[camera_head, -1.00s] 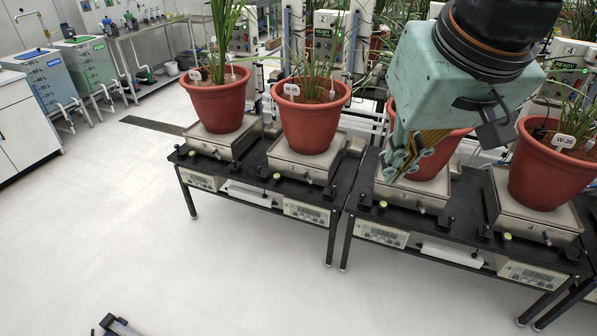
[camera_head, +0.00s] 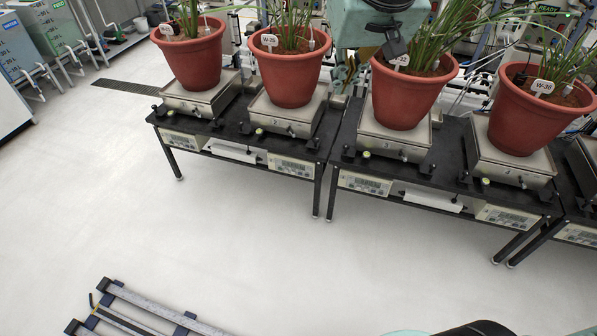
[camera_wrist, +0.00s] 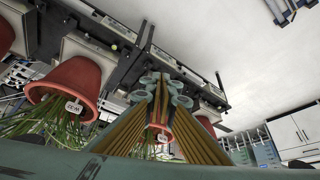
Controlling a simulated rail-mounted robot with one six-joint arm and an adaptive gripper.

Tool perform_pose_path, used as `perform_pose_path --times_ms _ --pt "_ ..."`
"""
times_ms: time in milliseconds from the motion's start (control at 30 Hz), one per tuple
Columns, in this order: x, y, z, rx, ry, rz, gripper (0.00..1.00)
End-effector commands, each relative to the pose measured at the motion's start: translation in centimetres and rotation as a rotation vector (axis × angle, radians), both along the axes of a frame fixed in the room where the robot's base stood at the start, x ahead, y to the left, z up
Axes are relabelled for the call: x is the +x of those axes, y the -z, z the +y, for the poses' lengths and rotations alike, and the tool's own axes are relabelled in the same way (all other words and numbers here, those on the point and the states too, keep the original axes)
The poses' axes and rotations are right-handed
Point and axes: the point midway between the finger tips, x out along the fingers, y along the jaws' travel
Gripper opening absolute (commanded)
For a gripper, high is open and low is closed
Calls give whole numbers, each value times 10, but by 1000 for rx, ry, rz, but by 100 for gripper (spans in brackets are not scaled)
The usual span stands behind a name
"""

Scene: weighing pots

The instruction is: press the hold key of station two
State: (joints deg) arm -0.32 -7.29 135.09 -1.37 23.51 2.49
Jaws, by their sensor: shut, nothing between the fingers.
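Station two has a red pot (camera_head: 290,75) on a steel scale (camera_head: 287,118) marked 2, with a cream front display unit (camera_head: 291,166) below the black table edge. I cannot make out which key is the hold key. My gripper (camera_head: 344,84) is behind the gap between the station two pot and the W-32 pot (camera_head: 405,95), partly hidden by foliage. In the wrist view my gripper (camera_wrist: 167,88) has its teal fingertips close together, with nothing held. A red pot lies beyond the fingers there. The fingertips touch no key that I can make out.
The W-36 pot (camera_head: 540,115) stands on the right and another red pot (camera_head: 190,60) on the left. A post control panel shows READY (camera_head: 548,8) at the top right. The floor (camera_head: 180,235) before the tables is clear, with a metal frame (camera_head: 140,315) lower left.

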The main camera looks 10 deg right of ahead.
Motion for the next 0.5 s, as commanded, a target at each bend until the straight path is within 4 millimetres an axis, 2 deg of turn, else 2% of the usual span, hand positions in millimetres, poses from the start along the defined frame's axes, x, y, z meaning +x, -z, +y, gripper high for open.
perform_pose_path --times_ms 500 --pt "76 30 2 4 2 -43 0"
